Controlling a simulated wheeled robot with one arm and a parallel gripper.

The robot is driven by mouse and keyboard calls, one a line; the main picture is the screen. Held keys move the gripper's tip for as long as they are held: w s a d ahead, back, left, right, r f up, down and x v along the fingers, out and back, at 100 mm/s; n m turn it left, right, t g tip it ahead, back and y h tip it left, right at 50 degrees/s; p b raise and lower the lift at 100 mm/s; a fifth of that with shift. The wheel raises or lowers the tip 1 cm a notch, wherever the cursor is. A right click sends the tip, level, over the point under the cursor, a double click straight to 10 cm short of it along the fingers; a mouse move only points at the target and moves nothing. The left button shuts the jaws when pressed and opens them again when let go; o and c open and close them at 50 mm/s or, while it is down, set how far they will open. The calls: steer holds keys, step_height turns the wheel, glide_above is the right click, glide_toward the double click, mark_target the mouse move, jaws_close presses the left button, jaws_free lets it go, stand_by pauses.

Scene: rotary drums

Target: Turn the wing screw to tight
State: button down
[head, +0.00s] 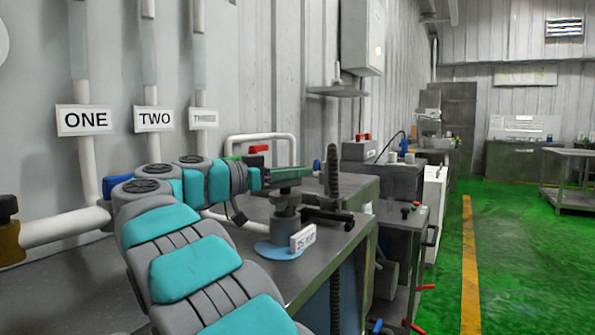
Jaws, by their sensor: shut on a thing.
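My grey and teal arm reaches from the bottom of the head view to the bench. My gripper (276,177) is at the top of a short grey stand (285,213), beside a dark green bar (296,178). The stand rises from a round blue base (279,250) with a small white label plate (303,238) in front. The gripper is shut on the wing screw, but the fingers and the screw are too small and covered to make out. How far the screw is turned cannot be seen.
A dark ridged post (333,172) and a blue knob (317,165) are just right of the gripper. White pipes with signs ONE (85,120) and TWO (153,119) run along the left wall. The green floor (500,240) is open on the right.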

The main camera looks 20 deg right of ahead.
steer(key=c, duration=0.8)
jaws_free()
steer(key=shift+w+f, duration=0.1)
steer(key=shift+f, duration=0.05)
steer(key=v, duration=0.7)
steer(key=shift+a, duration=0.35)
